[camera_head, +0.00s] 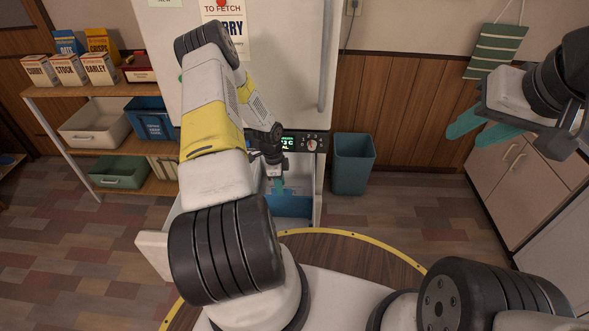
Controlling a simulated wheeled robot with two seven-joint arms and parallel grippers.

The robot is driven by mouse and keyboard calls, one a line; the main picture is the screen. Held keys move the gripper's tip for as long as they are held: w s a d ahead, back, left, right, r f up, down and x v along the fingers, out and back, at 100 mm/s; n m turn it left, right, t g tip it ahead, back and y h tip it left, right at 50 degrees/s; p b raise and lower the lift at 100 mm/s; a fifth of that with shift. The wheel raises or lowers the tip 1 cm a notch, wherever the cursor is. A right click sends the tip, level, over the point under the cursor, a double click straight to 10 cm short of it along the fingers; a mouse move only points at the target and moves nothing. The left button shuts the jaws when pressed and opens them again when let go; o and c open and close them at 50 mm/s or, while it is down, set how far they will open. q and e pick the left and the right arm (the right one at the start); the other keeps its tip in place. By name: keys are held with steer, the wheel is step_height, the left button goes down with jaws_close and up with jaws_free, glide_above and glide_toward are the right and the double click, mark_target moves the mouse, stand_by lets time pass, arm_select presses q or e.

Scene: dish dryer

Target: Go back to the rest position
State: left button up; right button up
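My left arm reaches forward across the middle of the head view. My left gripper (277,187) is small and far out, pointing down over the open lower part of the white dish dryer (280,70). Its teal fingers show against the blue inside (290,207); I cannot tell whether they are apart or hold anything. My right gripper (464,137) is raised at the upper right, away from the dryer. Its two teal fingers are apart with nothing visible between them. My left arm hides part of the dryer's front and opening.
A control panel (301,142) with a green display is above the opening. A teal bin (352,163) stands right of the dryer. A shelf (100,88) with boxes and tubs is at left. Cabinets (508,168) stand at right. Floor between bin and cabinets is clear.

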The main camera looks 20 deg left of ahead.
arm_select(q)
steer(key=shift+a+r, duration=0.1)
steer(key=shift+r, duration=0.65)
steer(key=s+d+r+n+t+y, duration=0.1)
steer(key=d+r+n, duration=0.15)
steer(key=r, duration=1.35)
steer(key=s+d+r+n+t+y, duration=0.1)
steer(key=r+n, duration=0.3)
steer(key=r, duration=1.2)
steer(key=s+d+r+n+t+h, duration=0.1)
steer(key=s+d+r+n, duration=0.3)
steer(key=s+r, duration=0.4)
steer(key=s+d+r+n+t+h, duration=0.1)
steer(key=s+d+r+n, duration=0.3)
steer(key=s+r, duration=0.5)
steer(key=s+d+t, duration=0.1)
steer(key=s+d, duration=0.1)
steer(key=s, duration=0.3)
steer(key=shift+s+d+r+t+h, duration=0.3)
steer(key=shift+s+d+t+h, duration=0.05)
steer(key=shift+s+t+h, duration=0.05)
